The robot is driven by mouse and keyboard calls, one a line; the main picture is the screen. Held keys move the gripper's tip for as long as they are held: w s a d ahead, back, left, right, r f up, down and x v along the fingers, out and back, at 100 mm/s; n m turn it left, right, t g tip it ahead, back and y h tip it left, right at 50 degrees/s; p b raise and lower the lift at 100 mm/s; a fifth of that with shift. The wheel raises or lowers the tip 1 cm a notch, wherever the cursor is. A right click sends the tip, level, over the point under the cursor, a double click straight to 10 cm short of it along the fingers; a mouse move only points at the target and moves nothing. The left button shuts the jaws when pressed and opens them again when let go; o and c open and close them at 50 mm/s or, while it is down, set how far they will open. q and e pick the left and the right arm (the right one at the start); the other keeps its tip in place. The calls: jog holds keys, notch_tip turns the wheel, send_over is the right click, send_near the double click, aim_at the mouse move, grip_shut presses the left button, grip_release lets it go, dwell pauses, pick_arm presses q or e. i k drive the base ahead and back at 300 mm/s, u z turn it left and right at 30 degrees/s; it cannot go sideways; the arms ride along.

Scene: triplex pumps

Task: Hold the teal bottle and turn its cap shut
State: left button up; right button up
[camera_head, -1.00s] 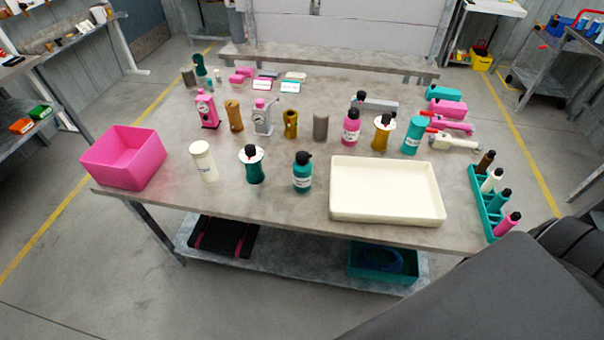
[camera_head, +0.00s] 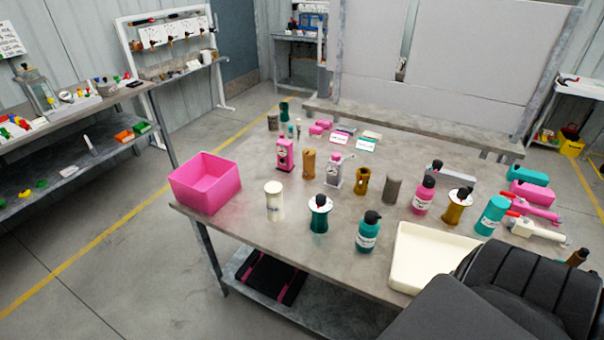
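A teal bottle (camera_head: 368,232) with a black cap (camera_head: 372,216) and a white label stands upright near the front edge of the table, just left of the cream tray. Whether the cap is tight cannot be told at this size. Nothing is touching the bottle. A dark part of my own body fills the lower right corner. Neither of my grippers shows in the view.
The grey table (camera_head: 245,233) holds a pink bin (camera_head: 205,184) at left and a cream tray (camera_head: 405,262) at right. A white canister (camera_head: 274,201) and a teal container with a white disc (camera_head: 319,214) stand left of the bottle. A pink bottle (camera_head: 424,196) stands behind.

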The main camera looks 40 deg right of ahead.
aim_at(371, 217)
jog(key=u, duration=0.2)
jog(key=i, duration=1.15)
jog(key=z, duration=2.6)
